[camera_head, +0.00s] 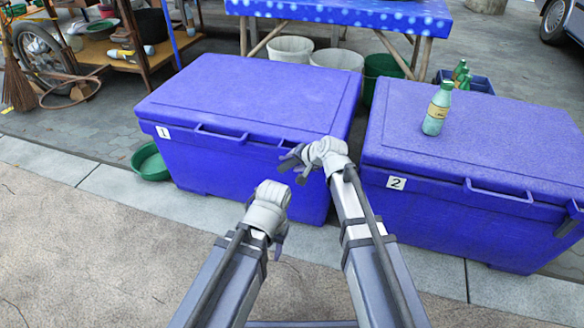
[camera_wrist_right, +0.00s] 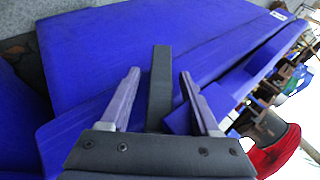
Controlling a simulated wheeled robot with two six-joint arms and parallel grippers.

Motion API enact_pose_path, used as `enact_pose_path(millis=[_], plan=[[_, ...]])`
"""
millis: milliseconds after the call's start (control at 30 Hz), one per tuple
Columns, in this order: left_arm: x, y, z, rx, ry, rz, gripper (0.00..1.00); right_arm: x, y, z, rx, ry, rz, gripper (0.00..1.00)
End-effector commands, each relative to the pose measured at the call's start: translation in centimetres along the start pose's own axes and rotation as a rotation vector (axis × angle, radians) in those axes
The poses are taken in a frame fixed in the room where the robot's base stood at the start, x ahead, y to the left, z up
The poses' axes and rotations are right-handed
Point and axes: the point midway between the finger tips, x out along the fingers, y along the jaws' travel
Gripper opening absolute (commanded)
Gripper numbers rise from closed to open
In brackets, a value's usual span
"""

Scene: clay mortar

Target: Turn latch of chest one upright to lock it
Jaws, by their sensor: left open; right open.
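Chest one (camera_head: 255,95) is a blue chest with a closed lid and a label "1" on its front left; its lid also fills much of the right wrist view (camera_wrist_right: 110,50). My right gripper (camera_head: 291,168) is open at the upper right front of chest one. In the right wrist view its two fingers (camera_wrist_right: 157,92) are spread. A blue piece (camera_wrist_right: 178,122), possibly the latch, shows beside the right finger; its angle is unclear. The latch is hidden by my gripper in the head view. My left gripper (camera_head: 281,243) is open and empty, lower, in front of the chest.
Chest two (camera_head: 470,140) stands to the right across a narrow gap, with a green bottle (camera_head: 437,108) on its lid. A green bowl (camera_head: 150,163) lies left of chest one. A blue-clothed table (camera_head: 340,14) and buckets are behind. The pavement in front is clear.

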Motion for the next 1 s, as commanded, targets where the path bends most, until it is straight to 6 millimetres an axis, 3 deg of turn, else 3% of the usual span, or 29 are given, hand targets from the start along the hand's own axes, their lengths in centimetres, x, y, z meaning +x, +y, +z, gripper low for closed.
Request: enact_pose_path(millis=[200, 733, 1000], plan=[[-0.07, 0.0, 0.0, 0.0, 0.0, 0.0, 0.5, -0.04, -0.06, 0.0, 0.0, 0.0, 0.0, 0.61], [-0.06, 0.0, 0.0, 0.0, 0.0, 0.0, 0.5, -0.05, -0.03, 0.01, -0.001, 0.0, 0.0, 0.02], [-0.07, 0.0, 0.01, 0.0, 0.0, 0.0, 0.5, -0.05, -0.03, 0.0, -0.001, 0.0, 0.001, 0.0]])
